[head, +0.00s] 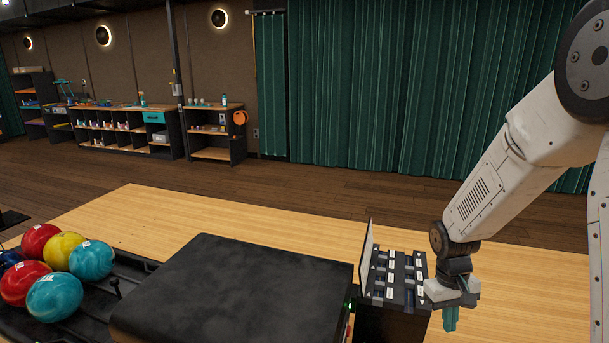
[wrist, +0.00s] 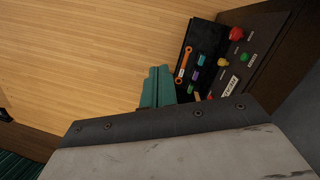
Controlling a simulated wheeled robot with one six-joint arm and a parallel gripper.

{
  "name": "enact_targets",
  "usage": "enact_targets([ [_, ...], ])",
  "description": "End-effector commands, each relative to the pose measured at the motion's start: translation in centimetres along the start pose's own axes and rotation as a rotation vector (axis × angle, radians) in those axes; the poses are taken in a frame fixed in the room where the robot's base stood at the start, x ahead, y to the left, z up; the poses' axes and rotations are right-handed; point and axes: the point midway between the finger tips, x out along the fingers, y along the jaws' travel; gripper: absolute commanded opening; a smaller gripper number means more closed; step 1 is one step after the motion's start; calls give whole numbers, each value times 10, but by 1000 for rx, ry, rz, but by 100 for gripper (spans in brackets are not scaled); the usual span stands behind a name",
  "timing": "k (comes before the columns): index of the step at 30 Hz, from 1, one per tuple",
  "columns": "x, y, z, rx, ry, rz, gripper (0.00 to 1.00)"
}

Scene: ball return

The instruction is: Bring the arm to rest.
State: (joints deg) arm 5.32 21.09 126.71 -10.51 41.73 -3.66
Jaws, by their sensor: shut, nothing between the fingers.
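My gripper (head: 450,318) is at the lower right of the head view, at the end of my white arm, pointing down. Its teal fingers are together with nothing between them. It is just right of a dark box with a labelled panel (head: 398,278). In the wrist view the teal fingers (wrist: 158,86) show closed together above the pale wood floor. I cannot tell from the head view how close the fingers are to the box.
A black ball return housing (head: 230,295) fills the lower middle. Several coloured balls (head: 55,295) lie in its rack at left. The wrist view shows a dark tray with a wrench (wrist: 184,62) and red and green buttons (wrist: 236,33). Open wood floor (head: 540,270) lies right.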

Motion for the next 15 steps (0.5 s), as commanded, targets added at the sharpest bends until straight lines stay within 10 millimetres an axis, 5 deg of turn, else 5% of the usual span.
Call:
enact_targets([
  [6, -78, -20, 83, 77, -47, -30, 0],
  [15, -143, -51, 189, 134, -31, -80, 0],
])
